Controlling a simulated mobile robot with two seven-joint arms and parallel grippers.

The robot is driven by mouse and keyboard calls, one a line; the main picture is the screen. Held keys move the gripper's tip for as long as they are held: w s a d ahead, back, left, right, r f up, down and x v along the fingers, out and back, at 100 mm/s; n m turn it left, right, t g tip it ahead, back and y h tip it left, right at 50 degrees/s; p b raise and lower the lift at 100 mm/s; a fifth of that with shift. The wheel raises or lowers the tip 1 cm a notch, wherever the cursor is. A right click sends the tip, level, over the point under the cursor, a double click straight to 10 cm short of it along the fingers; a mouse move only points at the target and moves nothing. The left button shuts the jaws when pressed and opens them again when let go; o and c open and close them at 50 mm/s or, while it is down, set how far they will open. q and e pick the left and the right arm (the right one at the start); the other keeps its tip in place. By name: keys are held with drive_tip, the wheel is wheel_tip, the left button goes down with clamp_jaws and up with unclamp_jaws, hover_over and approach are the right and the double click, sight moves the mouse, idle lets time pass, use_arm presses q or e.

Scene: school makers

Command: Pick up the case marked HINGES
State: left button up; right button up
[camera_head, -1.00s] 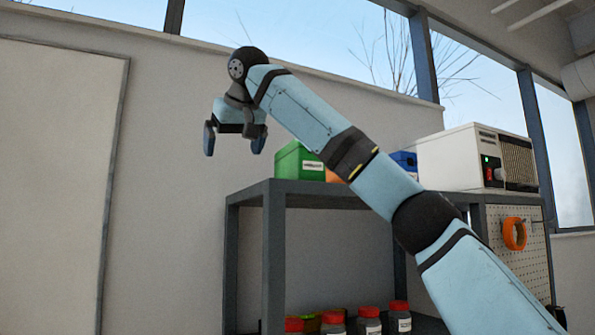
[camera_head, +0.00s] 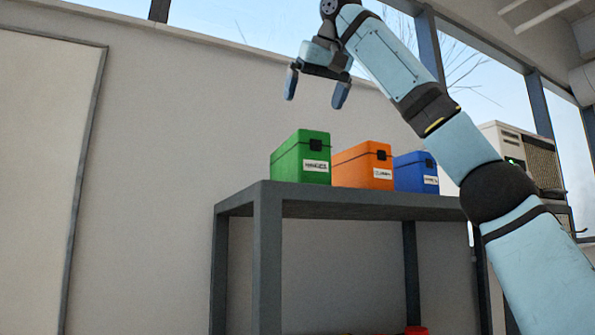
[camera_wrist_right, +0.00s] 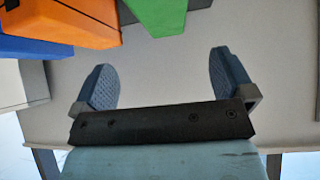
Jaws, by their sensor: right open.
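A green case (camera_head: 301,158), an orange case (camera_head: 362,166) and a blue case (camera_head: 415,173) stand in a row on top of a dark grey shelf. Each has a dark latch and a white label; the lettering is too small to read surely, so I cannot tell which says HINGES. My right gripper (camera_head: 315,101) is open and empty, pointing down above the green case and apart from it. In the right wrist view the open fingers (camera_wrist_right: 160,75) show nothing between them, with the green case (camera_wrist_right: 170,15), orange case (camera_wrist_right: 62,22) and blue case (camera_wrist_right: 22,48) at the top edge. My left gripper is not in view.
The shelf's (camera_head: 340,207) front left post and edge are clear. A white machine (camera_head: 510,140) stands to the right, partly behind my arm. A red lid (camera_head: 416,330) shows low down. A plain wall and a white board (camera_head: 45,150) are behind and left.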

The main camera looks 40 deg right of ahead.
drive_tip(key=x, duration=0.6)
drive_tip(key=shift+w+a+f+p, duration=0.1)
drive_tip(key=shift+w+p, duration=0.1)
drive_tip(key=shift+p, duration=0.1)
drive_tip(key=shift+w+d+f, duration=0.25)
drive_tip(key=shift+f, duration=0.1)
drive_tip(key=shift+w+f+p, duration=0.25)
drive_tip(key=shift+f+p, duration=0.05)
drive_tip(key=p+x, duration=0.1)
drive_tip(key=x, duration=0.3)
drive_tip(key=shift+w, duration=0.15)
drive_tip(key=shift+w+f, duration=0.1)
drive_tip(key=shift+f, duration=0.05)
drive_tip(key=shift+s+a, duration=0.1)
drive_tip(key=shift+s, duration=0.15)
drive_tip(key=shift+c, duration=0.7)
drive_tip(key=c, duration=1.1)
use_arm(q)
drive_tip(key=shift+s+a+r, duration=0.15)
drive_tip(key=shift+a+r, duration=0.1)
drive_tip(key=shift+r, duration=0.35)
